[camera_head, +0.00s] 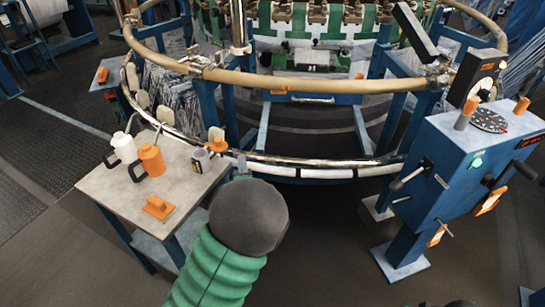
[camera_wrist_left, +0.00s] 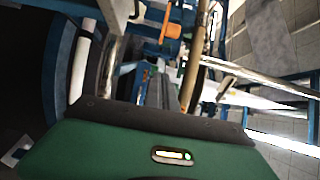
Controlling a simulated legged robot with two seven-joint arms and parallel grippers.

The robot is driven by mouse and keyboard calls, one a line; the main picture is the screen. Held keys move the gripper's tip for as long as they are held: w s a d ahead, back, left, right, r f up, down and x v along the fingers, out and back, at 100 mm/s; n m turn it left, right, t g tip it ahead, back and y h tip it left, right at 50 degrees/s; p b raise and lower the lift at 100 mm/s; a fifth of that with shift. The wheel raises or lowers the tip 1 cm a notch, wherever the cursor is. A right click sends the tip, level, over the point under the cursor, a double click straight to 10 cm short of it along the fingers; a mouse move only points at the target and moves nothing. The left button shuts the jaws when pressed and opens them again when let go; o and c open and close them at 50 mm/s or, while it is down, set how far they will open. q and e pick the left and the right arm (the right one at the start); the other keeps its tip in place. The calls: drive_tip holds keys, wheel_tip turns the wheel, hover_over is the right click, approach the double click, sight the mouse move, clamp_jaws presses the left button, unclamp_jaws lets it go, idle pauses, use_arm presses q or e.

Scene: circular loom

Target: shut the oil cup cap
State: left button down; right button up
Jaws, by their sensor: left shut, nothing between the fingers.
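My left arm comes in at the bottom with a green ribbed sleeve and a dark rounded joint, which hides most of my left gripper (camera_head: 241,169). The gripper is shut and empty, just past the grey table's right corner, by the loom's rim. A small grey block (camera_head: 200,160) with an orange round piece (camera_head: 216,146) sits by that corner. I cannot tell whether this is the oil cup and its cap. In the left wrist view, an orange piece (camera_wrist_left: 171,31) shows beyond the green gripper housing; its link to the cup is unclear.
The circular loom's rail (camera_head: 300,165) curves behind. A blue control stand (camera_head: 430,165) is at right. Dark floor lies between.

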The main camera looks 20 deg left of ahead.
sight(216, 142)
use_arm(q)
drive_tip(key=b+x, duration=0.3)
drive_tip(key=x, duration=0.7)
drive_tip(key=s+a, duration=0.2)
drive_tip(key=s, duration=0.1)
drive_tip(key=shift+s+a+r+b, duration=0.15)
drive_tip(key=shift+a+r+b, duration=0.25)
drive_tip(key=shift+f, duration=0.1)
